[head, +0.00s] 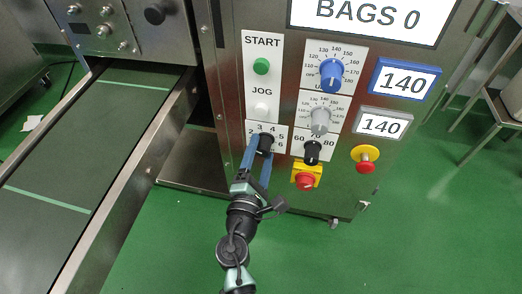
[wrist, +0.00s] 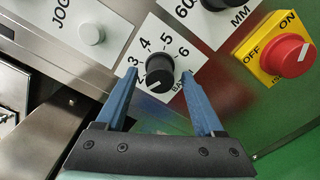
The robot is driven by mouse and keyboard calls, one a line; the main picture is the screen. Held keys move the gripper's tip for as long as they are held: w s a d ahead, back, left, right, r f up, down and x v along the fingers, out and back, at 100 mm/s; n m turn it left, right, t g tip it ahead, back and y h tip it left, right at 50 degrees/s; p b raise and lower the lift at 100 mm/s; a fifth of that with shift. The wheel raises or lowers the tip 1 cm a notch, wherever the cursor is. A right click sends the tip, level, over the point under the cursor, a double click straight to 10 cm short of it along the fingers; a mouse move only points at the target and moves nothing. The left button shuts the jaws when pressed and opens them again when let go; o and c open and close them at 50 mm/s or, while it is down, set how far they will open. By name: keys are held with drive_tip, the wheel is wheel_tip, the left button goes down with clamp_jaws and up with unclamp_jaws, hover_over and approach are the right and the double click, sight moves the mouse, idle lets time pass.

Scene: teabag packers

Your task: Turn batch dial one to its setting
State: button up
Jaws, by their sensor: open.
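The black batch dial (wrist: 158,73) is a round knob with a white pointer mark, on a white plate numbered 2 to 6. In the wrist view its mark points down and left, near or below the 2. In the head view the dial (head: 266,139) is low on the machine panel, partly hidden by my gripper. My gripper (wrist: 159,76) is open, with one blue finger on each side of the dial. Gaps show between the fingers and the knob in the wrist view. My gripper also shows in the head view (head: 259,152).
Just right are a black 60-80 knob (head: 312,151) and a red switch (head: 305,181) on yellow. Above are the white JOG button (head: 260,110), green START button (head: 261,66), grey knob (head: 320,119) and blue knob (head: 332,75). A red emergency button (head: 366,156) is further right. A conveyor (head: 100,150) runs at left.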

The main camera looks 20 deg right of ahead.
drive_tip(key=p+v, duration=0.2)
drive_tip(key=v, duration=1)
drive_tip(key=shift+s+a, duration=0.2)
drive_tip(key=w+a+r+m+t+y+p, duration=0.1)
drive_tip(key=w+r+m, duration=0.3)
drive_tip(key=r, duration=0.8)
drive_tip(key=w+r+m+t+p, duration=0.1)
drive_tip(key=w+r+m+t, duration=0.15)
drive_tip(key=r+m, duration=0.7)
drive_tip(key=w+a+r+m+t+y+p, duration=0.1)
drive_tip(key=w+r+p, duration=0.15)
drive_tip(key=r, duration=1.25)
drive_tip(key=s+a+r+m+t+y+p, duration=0.1)
drive_tip(key=s+a+r+t+y, duration=0.2)
drive_tip(key=r, duration=0.6)
drive_tip(key=s+a+r+m+t+y, duration=0.1)
drive_tip(key=s+r+t+y, duration=0.3)
drive_tip(key=r, duration=0.5)
drive_tip(key=s+a+r+m+t+y+p, duration=0.1)
drive_tip(key=s+a+r, duration=0.1)
drive_tip(key=s+r, duration=0.5)
drive_tip(key=w+r+p, duration=0.3)
drive_tip(key=r+p, duration=3.3)
drive_tip(key=r, duration=0.2)
drive_tip(key=shift+w+a+p, duration=0.2)
drive_tip(key=shift+p, duration=0.2)
